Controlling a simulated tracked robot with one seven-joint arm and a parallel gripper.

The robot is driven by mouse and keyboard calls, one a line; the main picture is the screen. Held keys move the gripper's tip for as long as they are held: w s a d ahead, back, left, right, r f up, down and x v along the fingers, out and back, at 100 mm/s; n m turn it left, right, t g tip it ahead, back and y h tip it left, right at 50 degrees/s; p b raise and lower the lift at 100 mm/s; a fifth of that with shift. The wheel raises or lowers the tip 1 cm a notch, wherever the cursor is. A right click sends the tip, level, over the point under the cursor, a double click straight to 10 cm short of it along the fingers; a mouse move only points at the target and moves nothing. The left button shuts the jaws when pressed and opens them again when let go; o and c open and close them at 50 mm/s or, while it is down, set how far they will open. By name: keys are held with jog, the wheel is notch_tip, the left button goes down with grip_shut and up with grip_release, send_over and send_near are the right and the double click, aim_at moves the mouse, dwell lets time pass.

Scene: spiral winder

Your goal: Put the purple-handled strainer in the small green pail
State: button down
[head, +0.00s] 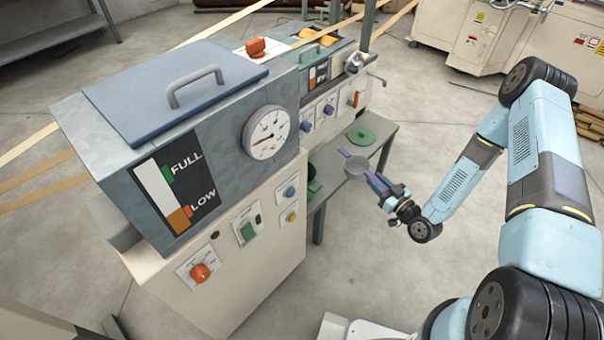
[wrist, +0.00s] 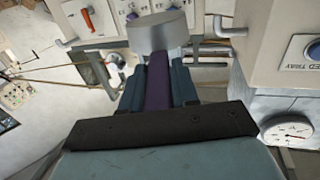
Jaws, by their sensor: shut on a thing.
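The strainer has a grey round bowl (head: 357,167) and a purple handle (wrist: 158,80). My gripper (head: 380,184) is shut on the purple handle, with the bowl sticking out beyond the fingers. In the head view the strainer appears over or in front of the grey bench; its exact height is hard to tell. In the wrist view the handle lies between my two blue fingers (wrist: 158,88). A green object (head: 313,182), perhaps the small green pail, shows partly at the bench's left end. The machine cabinet hides most of it.
A flat green round piece with a knob, like a lid (head: 361,136), lies on the grey bench (head: 384,139). The tall cabinet with a dial (head: 266,132) stands left of the bench and blocks the view there. Open floor lies to the right of the bench.

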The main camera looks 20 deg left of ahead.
jog(key=s+a+f+n+g+y, duration=0.2)
jog(key=s+a+f+n+g, duration=0.15)
jog(key=s, duration=0.35)
jog(key=f+x, duration=0.1)
jog(key=x, duration=0.7)
jog(key=f+x, duration=0.2)
jog(key=x, duration=0.7)
jog(key=shift+a+f+m, duration=0.25)
jog(key=shift+f+m, duration=0.05)
jog(key=shift+m, duration=0.05)
jog(key=shift+s+f+g, duration=0.1)
jog(key=shift+f+g, duration=0.15)
jog(key=shift+f, duration=0.4)
jog(key=c, duration=0.8)
grip_release()
jog(key=shift+c, duration=0.2)
